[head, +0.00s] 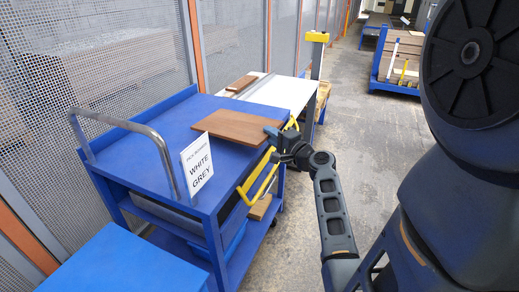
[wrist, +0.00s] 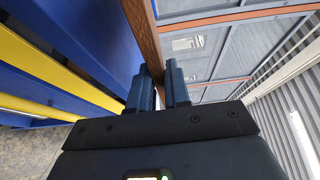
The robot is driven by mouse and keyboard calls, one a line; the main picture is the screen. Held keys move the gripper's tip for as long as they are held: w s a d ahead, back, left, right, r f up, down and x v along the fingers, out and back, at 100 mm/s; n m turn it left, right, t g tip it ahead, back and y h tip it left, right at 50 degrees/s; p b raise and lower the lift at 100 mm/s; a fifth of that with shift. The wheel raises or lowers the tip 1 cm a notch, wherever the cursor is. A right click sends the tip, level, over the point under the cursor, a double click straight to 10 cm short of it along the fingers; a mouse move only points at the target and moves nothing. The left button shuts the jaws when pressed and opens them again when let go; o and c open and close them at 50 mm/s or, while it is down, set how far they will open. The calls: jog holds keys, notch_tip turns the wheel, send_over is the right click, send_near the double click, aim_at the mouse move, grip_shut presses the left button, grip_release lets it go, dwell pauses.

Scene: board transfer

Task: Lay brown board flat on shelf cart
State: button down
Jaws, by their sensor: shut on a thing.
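The brown board (head: 232,126) is level, over the right part of the blue shelf cart's top (head: 160,150). I cannot tell whether it touches the surface or is just above it. My gripper (head: 274,134) is shut on the board's right edge, at the cart's right side. In the wrist view, the board (wrist: 144,38) shows edge-on as a narrow brown strip between the two fingers of my gripper (wrist: 160,88). The cart has a grey push handle (head: 160,140) at its near left end.
A sign (head: 197,166) reading "WHITE GREY" stands on the cart's near edge. Yellow rails (head: 258,180) run along the cart's right side. A mesh fence (head: 90,60) stands behind it.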

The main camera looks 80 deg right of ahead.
notch_tip(320, 180, down, 6)
jog(key=shift+f+b, duration=0.15)
jog(key=shift+b, duration=0.45)
jog(key=c, duration=1.1)
grip_release()
jog(key=shift+f, duration=0.2)
jog(key=shift+b+v, duration=0.65)
jog(key=shift+v, duration=3.25)
jog(key=shift+f, duration=0.3)
